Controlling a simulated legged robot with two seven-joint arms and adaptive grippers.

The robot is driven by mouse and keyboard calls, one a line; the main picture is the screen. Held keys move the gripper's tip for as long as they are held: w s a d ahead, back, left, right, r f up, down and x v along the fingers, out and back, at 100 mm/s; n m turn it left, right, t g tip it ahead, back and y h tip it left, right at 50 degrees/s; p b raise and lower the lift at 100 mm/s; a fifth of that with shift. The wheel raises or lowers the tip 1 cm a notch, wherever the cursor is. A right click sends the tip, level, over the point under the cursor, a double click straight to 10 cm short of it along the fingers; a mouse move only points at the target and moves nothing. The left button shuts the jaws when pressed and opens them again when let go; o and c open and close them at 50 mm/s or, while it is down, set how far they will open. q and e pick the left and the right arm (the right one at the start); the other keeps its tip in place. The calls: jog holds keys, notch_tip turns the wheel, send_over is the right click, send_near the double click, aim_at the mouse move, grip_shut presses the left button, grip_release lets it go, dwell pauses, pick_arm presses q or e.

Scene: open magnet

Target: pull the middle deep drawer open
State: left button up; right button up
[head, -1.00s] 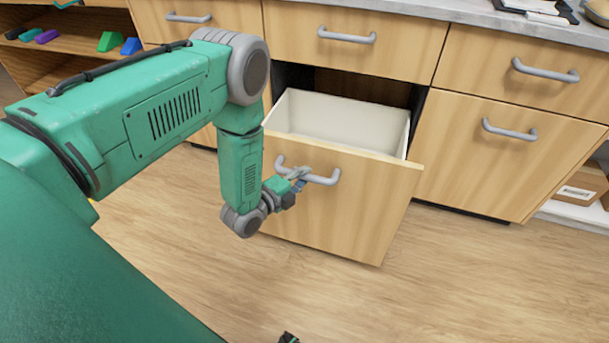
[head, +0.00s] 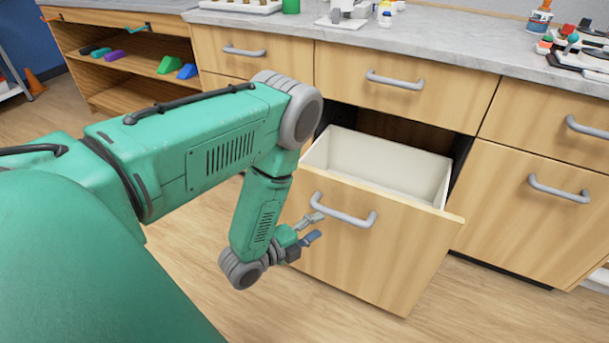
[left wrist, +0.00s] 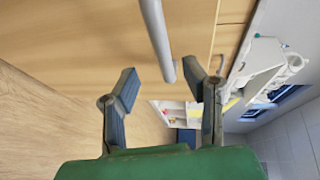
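The middle deep drawer (head: 385,245) stands pulled out of the cabinet, and its white, empty inside (head: 385,163) shows from above. Its grey bar handle (head: 342,212) is on the wooden front. My left gripper (head: 314,228) is in front of the drawer at the handle's left end, with its fingers apart. In the left wrist view the left gripper (left wrist: 163,92) is open, with a finger on each side and nothing between the tips. The handle (left wrist: 157,40) ends just ahead of the fingertips, apparently clear of them. My right gripper is not in view.
Closed drawers with grey handles flank the open one, such as the right deep drawer (head: 530,210). A grey countertop (head: 440,40) holds several small items. An open shelf (head: 140,65) with coloured blocks stands at the left. The wooden floor (head: 350,325) before the drawer is clear.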

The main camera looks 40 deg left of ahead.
pick_arm(q)
jog(key=shift+v, duration=1.95)
jog(key=shift+a+f, duration=0.1)
